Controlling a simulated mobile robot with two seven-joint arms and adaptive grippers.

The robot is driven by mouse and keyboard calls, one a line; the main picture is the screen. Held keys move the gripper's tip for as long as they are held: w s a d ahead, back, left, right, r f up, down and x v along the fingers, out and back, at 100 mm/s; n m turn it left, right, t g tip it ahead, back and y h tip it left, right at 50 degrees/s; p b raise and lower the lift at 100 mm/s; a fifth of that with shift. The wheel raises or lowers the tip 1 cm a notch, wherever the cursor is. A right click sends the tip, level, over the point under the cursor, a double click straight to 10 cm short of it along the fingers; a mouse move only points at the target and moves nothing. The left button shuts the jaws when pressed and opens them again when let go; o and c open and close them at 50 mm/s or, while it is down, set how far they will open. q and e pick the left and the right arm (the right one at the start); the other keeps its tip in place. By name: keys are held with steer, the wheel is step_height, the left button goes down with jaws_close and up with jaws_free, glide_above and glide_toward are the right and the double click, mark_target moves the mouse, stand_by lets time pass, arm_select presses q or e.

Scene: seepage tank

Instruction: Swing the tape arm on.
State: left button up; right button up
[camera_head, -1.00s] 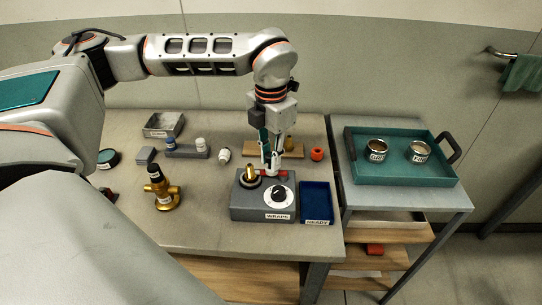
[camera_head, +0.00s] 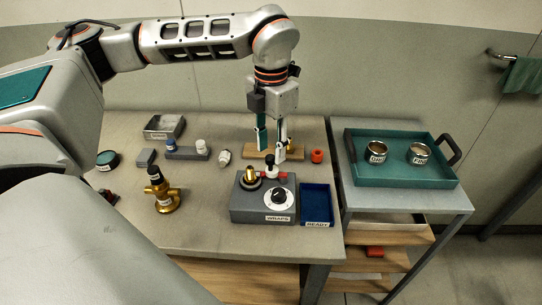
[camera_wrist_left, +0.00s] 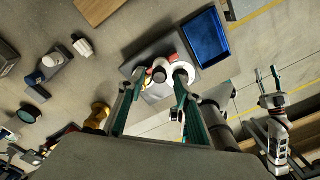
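The grey box labelled WRAPS (camera_head: 248,208) stands near the table's front right, with a black dial on a white face (camera_head: 278,197). A brass fitting (camera_head: 250,179) stands on its top left. Beside it is the tape arm, with a white part and dark knob (camera_head: 271,170) and a red part (camera_head: 283,177). My left gripper (camera_head: 271,150) is open above the knob, empty and pointing down. In the wrist view its fingers (camera_wrist_left: 159,78) lie either side of the knob, apart from each other. My right gripper (camera_wrist_left: 266,74) shows open and empty at the wrist view's right.
A blue READY tray (camera_head: 317,205) adjoins the box on the right. A brass valve (camera_head: 163,192) stands to the left. A teal tray (camera_head: 400,175) holds two labelled cups.

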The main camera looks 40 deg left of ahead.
arm_select(q)
step_height(320, 180, up, 8)
steer(key=shift+f, duration=0.1)
stand_by(0.7)
